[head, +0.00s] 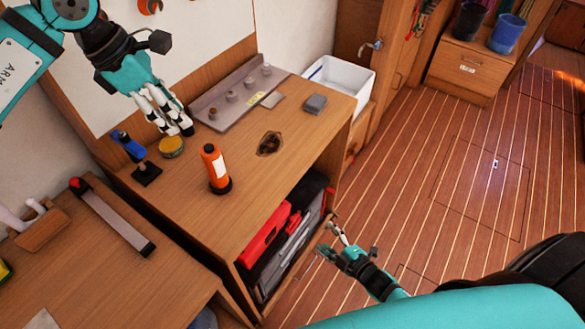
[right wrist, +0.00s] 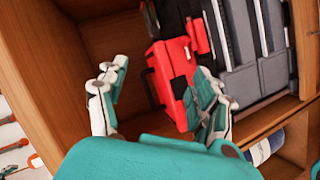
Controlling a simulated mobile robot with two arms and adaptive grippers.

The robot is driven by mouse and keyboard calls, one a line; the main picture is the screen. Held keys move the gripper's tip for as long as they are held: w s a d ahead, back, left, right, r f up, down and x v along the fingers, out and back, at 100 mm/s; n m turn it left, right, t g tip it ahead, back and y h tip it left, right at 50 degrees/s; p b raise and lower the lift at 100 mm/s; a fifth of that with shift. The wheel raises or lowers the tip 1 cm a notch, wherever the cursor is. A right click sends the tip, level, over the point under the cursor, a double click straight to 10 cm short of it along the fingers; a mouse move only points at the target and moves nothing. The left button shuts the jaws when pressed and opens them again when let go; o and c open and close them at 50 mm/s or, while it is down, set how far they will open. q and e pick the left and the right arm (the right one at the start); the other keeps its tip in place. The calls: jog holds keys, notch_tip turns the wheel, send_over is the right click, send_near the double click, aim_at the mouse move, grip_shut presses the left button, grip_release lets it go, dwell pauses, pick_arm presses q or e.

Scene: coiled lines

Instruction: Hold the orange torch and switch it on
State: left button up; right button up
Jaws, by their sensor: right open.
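The orange torch (head: 209,159) stands upright on its black end on the wooden workbench, with a white label on its side. My left gripper (head: 177,128) hangs above the bench, up and left of the torch in the head view and apart from it. How far its fingers are spread is unclear from this angle. My right gripper (head: 333,242) is low beside the bench's open shelf. In the right wrist view the right gripper (right wrist: 160,92) is open, its fingers apart and nothing held between them. The torch's switch cannot be made out.
A grey rail with knobs (head: 238,97) lies behind. Red and grey cases (head: 290,232) fill the shelf below. Bench surface right of the torch is mostly clear.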

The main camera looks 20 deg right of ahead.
aim_at(223, 163)
jog(key=w+a+r+n+g+y, duration=0.2)
jog(key=a+r+n+y, duration=0.15)
jog(key=r+n, duration=0.75)
jog(key=w+a+r+n+g+y, duration=0.1)
jog(key=a+r+n+y, duration=0.3)
jog(key=r+n, duration=0.7)
jog(key=w+a+r+n+g+y, duration=0.2)
jog(key=r+n+y, duration=0.3)
jog(key=r+n, duration=0.55)
jog(key=shift+n, duration=0.25)
jog(key=x, duration=1.7)
jog(key=shift+s+a+f, duration=0.1)
jog(key=shift+a+f, duration=0.2)
jog(key=shift+c, duration=0.2)
grip_shut()
pick_arm(q)
grip_shut()
